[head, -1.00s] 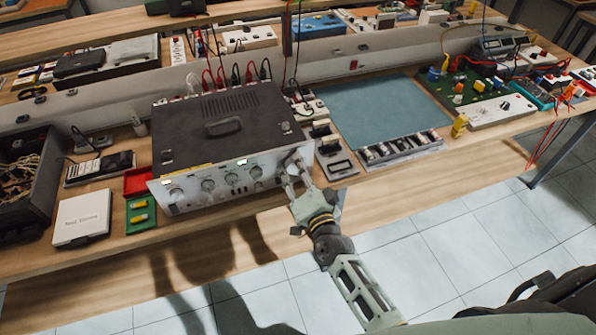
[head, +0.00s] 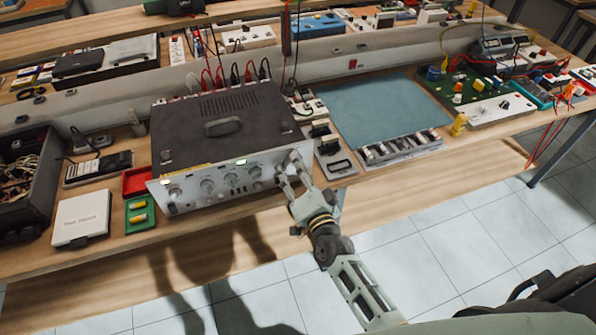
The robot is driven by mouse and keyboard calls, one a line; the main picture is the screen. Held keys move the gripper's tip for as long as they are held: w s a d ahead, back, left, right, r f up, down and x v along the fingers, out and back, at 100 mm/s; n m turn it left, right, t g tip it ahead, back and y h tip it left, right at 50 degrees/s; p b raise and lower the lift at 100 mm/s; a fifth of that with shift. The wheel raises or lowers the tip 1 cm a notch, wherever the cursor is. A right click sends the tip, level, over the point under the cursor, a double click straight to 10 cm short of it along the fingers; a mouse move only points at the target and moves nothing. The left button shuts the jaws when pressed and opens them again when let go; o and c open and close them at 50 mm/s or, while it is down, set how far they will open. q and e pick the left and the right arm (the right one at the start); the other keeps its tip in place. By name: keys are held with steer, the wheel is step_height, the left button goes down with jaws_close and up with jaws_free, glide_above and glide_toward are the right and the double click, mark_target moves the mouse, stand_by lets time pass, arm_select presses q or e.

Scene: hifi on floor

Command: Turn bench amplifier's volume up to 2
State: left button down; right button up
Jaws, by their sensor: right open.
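The bench amplifier (head: 215,135) is a dark-topped box with a silver front panel (head: 218,200), standing at the front of the wooden bench. Its front carries several round knobs, such as one near the middle (head: 231,179). My right gripper (head: 290,168) is open at the right end of the panel, its two fingers on either side of the large knob there. The fingers cover much of that knob, so its setting and any contact cannot be told. The scale markings are too small to read. My left gripper is not in view.
A red tray (head: 136,181), a green tray (head: 140,214) and a white box (head: 81,217) sit left of the amplifier. Right of it are a small grey device (head: 341,168), a blue-green mat (head: 372,108) and a strip of components (head: 402,146). Tiled floor lies in front.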

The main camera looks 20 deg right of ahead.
steer(key=s, duration=1.2)
steer(key=shift+d, duration=0.25)
steer(key=w+n+b, duration=0.1)
steer(key=w+n, duration=0.3)
steer(key=w, duration=0.2)
steer(key=w+n+b, duration=0.2)
steer(key=w+n, duration=0.3)
steer(key=shift+w+a+r+n, duration=0.1)
steer(key=shift+w+r+n, duration=0.1)
steer(key=shift+w+n, duration=0.15)
steer(key=shift+c, duration=0.5)
steer(key=c, duration=1)
